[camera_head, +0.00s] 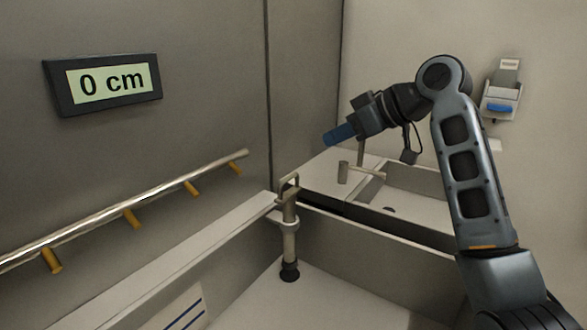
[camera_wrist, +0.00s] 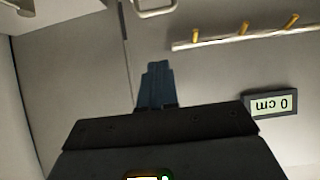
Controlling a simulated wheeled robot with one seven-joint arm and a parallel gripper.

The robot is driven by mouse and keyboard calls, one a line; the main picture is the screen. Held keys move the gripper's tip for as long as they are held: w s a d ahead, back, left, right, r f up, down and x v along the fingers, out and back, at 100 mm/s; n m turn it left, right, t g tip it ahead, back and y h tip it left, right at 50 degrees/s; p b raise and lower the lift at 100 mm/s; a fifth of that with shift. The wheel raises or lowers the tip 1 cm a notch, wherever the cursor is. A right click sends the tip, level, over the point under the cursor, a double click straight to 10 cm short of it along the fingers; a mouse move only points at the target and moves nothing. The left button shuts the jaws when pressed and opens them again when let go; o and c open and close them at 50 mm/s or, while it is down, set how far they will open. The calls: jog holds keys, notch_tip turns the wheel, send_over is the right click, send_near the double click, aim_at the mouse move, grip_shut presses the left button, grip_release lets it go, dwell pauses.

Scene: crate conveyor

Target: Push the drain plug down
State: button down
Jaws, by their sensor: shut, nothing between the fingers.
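The drain plug (camera_head: 289,240) is an upright metal rod with a loop handle (camera_head: 289,185) on top, a ring part-way down and a black foot at the tank floor. I cannot tell whether the foot is seated in the drain or slightly above it. My gripper (camera_head: 335,136) has blue fingers, shut and empty, held in the air above and to the right of the handle, apart from it. The fingers (camera_wrist: 156,72) also show in the wrist view, pointing at the wall. A metal loop (camera_wrist: 155,8), probably the plug's handle, is cut by that view's top edge.
A display (camera_head: 108,82) on the left wall reads 0 cm. A metal rail (camera_head: 125,212) with yellow brackets runs below it. The tank's pale rim (camera_head: 170,262) surrounds the plug. A sink (camera_head: 415,198) with a tap (camera_head: 344,172) lies behind right; a dispenser (camera_head: 502,92) hangs above.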

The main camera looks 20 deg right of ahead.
jog(key=s+d+f+p+x, duration=0.1)
jog(key=f+x, duration=0.1)
jog(key=x, duration=1.1)
jog(key=shift+s, duration=0.2)
jog(key=shift+f, duration=0.2)
